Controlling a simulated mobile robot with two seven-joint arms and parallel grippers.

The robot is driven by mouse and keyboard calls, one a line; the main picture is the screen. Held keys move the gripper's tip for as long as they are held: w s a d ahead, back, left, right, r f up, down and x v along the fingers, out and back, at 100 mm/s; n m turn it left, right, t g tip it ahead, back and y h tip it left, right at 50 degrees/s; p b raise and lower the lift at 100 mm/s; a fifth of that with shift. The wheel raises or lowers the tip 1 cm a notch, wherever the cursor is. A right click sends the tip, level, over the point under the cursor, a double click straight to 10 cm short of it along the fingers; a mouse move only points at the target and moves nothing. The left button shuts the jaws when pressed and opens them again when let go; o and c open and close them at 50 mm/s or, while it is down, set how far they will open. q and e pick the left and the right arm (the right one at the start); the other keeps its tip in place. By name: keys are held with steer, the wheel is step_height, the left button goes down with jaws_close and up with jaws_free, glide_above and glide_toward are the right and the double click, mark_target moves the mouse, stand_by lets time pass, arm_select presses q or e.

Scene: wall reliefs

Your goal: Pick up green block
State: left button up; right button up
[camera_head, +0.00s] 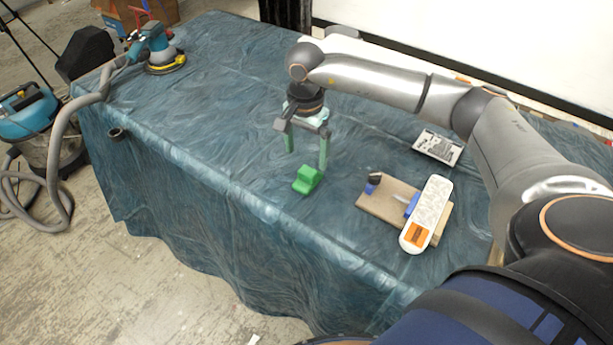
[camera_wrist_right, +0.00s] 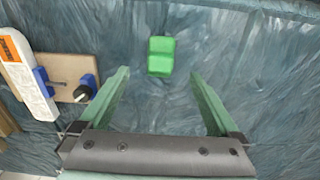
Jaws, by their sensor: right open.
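A small green block (camera_head: 308,180) with a stepped top lies on the blue cloth-covered table (camera_head: 200,130). My right gripper (camera_head: 306,158) is open and empty above the table, just behind and above the block in the head view. In the right wrist view the green block (camera_wrist_right: 161,56) lies beyond the two green fingertips (camera_wrist_right: 160,76), roughly centred between them, with blue cloth around it. The fingers are apart from the block. My left gripper is in neither view.
A wooden board (camera_head: 382,205) with blue clamps lies right of the block, with a white bar with an orange label (camera_head: 427,214) across it. A flat printed card (camera_head: 437,147) lies behind. A sander (camera_head: 158,50) stands at the far left. Cloth left of the block is clear.

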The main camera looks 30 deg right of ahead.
mark_target(306, 172)
step_height(306, 172, down, 4)
steer(key=shift+r, duration=0.2)
steer(key=shift+w+d+f+p, duration=0.1)
steer(key=shift+f+p, duration=0.35)
steer(key=shift+f, duration=2.25)
steer(key=shift+c, duration=0.3)
steer(key=c, duration=1.4)
steer(key=shift+r, duration=0.15)
